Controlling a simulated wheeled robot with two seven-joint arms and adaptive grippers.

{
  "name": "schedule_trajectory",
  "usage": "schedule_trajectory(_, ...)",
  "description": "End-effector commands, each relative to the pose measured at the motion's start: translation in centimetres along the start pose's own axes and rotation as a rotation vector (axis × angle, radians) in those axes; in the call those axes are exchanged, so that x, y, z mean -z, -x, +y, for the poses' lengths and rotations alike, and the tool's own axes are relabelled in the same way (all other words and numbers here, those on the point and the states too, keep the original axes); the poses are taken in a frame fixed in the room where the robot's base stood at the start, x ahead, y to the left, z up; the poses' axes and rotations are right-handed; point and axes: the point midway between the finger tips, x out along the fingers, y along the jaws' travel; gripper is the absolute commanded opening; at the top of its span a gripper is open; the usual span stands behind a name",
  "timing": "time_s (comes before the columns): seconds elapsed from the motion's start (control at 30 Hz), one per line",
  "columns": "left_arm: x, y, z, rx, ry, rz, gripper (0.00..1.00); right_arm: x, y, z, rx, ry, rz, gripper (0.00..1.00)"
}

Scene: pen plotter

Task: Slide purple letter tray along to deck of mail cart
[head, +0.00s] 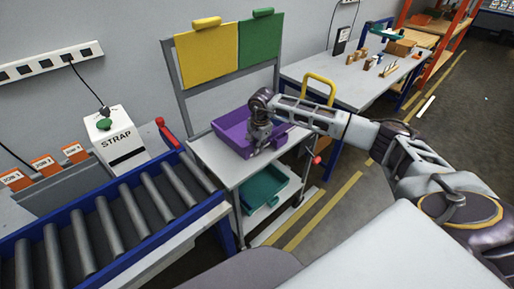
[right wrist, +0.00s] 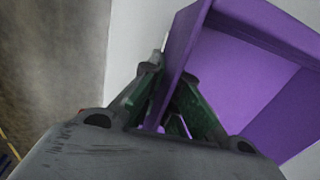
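The purple letter tray (head: 229,133) sits on a pale upper deck (head: 217,166), which looks like the top of the mail cart. My right gripper (head: 262,138) is at the tray's near right side in the head view. In the right wrist view, the purple tray (right wrist: 245,90) fills the upper right, and its wall runs between the two fingers of my right gripper (right wrist: 172,88). The fingers appear closed on that wall, one on each side. The gripper hides part of the tray in the head view. My left gripper is not in view.
A teal tray (head: 262,186) lies on the shelf below. Yellow (head: 207,55) and green (head: 260,40) panels stand behind the deck. A workbench (head: 352,82) is farther back.

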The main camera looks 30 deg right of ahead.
Motion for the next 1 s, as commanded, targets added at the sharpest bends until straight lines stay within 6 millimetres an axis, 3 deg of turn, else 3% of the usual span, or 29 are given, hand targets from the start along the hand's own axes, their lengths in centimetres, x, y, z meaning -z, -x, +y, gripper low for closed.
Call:
schedule_trajectory(0.33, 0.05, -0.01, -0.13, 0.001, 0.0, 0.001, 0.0, 0.09, 0.03, 0.0, 0.0, -0.003, 0.0, 0.0)
schedule_trajectory(0.57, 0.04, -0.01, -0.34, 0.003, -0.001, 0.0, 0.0, 0.06, 0.01, 0.01, 0.0, -0.002, 0.0, 0.3)
schedule_trajectory(1.0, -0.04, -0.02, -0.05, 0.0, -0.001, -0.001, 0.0, 0.05, 0.32, 0.0, 0.0, -0.001, 0.0, 0.3)
